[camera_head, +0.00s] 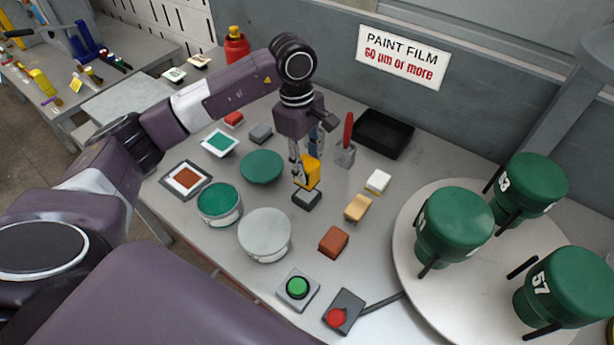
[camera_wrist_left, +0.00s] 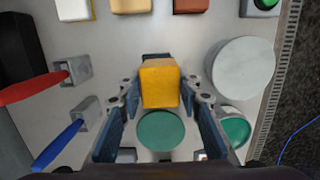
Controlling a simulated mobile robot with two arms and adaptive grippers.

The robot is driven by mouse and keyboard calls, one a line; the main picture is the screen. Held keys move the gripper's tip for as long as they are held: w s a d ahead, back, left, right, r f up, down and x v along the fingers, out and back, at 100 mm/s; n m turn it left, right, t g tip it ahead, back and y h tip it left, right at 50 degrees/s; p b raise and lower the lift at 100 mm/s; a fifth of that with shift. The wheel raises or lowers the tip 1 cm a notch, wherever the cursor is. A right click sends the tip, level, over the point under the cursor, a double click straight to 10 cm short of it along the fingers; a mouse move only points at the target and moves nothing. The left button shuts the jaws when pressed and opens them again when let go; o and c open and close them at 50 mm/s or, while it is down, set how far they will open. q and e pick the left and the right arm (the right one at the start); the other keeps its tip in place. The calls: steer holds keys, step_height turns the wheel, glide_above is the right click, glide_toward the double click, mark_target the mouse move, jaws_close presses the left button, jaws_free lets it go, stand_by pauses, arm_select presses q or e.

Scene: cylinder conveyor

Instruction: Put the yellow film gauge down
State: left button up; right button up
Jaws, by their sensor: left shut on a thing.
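The yellow film gauge (camera_head: 309,174) is a small upright yellow block near the middle of the table. My left gripper (camera_head: 304,178) points down and is shut on it from both sides. A dark grey block (camera_head: 306,199) shows just under the gauge; I cannot tell whether the two touch. In the left wrist view the yellow gauge (camera_wrist_left: 160,82) sits between the fingertips, hiding most of the dark block (camera_wrist_left: 155,57) behind it. My right gripper is in neither view.
Around the gauge are a green disc (camera_head: 262,167), a pale round can (camera_head: 264,234), a green-topped can (camera_head: 219,203), a red-handled tool (camera_head: 348,128) in a grey holder, a tan block (camera_head: 357,207) and a black tray (camera_head: 383,134). A turntable (camera_head: 412,215) with green drums stands right.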

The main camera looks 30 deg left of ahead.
arm_select(q)
step_height(320, 180, down, 2)
steer(key=shift+f, duration=0.1)
step_height(320, 180, down, 3)
steer(key=shift+f+p, duration=0.2)
steer(key=shift+p, duration=0.55)
steer(key=shift+f, duration=0.25)
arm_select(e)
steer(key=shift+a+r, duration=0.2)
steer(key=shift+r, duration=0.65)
arm_select(q)
steer(key=shift+f, duration=0.1)
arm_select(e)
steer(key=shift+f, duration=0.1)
arm_select(q)
steer(key=shift+f+b, duration=0.1)
steer(key=shift+b, duration=0.25)
steer(key=o, duration=1)
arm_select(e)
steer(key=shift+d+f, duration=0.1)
